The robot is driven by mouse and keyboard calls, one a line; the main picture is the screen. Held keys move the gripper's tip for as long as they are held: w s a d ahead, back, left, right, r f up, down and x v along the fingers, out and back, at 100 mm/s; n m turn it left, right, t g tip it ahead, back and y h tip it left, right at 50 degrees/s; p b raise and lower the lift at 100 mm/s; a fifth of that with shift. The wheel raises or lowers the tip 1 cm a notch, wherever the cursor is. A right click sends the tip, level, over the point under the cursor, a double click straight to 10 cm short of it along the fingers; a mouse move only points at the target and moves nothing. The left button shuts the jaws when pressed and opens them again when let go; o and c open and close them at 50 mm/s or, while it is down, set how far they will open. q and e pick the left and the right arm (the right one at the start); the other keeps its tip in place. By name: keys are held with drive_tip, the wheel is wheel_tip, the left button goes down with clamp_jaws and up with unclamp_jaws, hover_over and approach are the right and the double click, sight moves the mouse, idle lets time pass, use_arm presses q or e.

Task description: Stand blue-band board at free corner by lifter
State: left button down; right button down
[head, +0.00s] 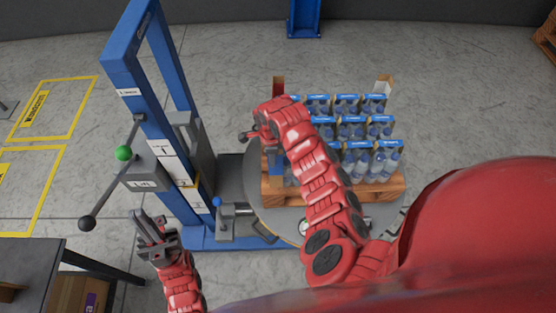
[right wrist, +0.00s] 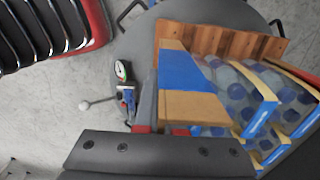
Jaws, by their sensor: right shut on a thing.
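The blue-band board (head: 275,163), brown with a blue middle, stands roughly upright at the front-left corner of the loaded pallet (head: 376,193), on the lifter side. In the right wrist view the board (right wrist: 190,73) runs along the bottle packs, its far end close to the wooden pallet (right wrist: 232,44). My right gripper (head: 262,132) is shut on the board's upper end; its jaws are partly hidden by the arm. Whether the foot touches is unclear. The blue lifter (head: 172,135) stands left of it. My left gripper (head: 152,226) is empty and looks open, left of the lifter's base.
Bottle packs (head: 351,128) fill the pallet on the grey turntable (head: 252,190). A lever with a black knob (head: 87,223) juts left from the lifter. A dark table (head: 35,265) is at lower left.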

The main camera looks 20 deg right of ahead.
drive_tip(key=shift+s+d+f+p, duration=0.25)
drive_tip(key=shift+d+f+p, duration=0.2)
drive_tip(key=shift+f, duration=0.3)
drive_tip(key=shift+s+d+f+p, duration=0.2)
drive_tip(key=shift+d+f+p, duration=0.15)
drive_tip(key=shift+f+p, duration=0.25)
drive_tip(key=shift+f, duration=0.6)
drive_tip(key=c, duration=1)
unclamp_jaws()
wheel_tip(320, 180, up, 12)
drive_tip(key=b, duration=0.2)
hover_over(278, 166)
drive_tip(key=shift+s+a, duration=0.1)
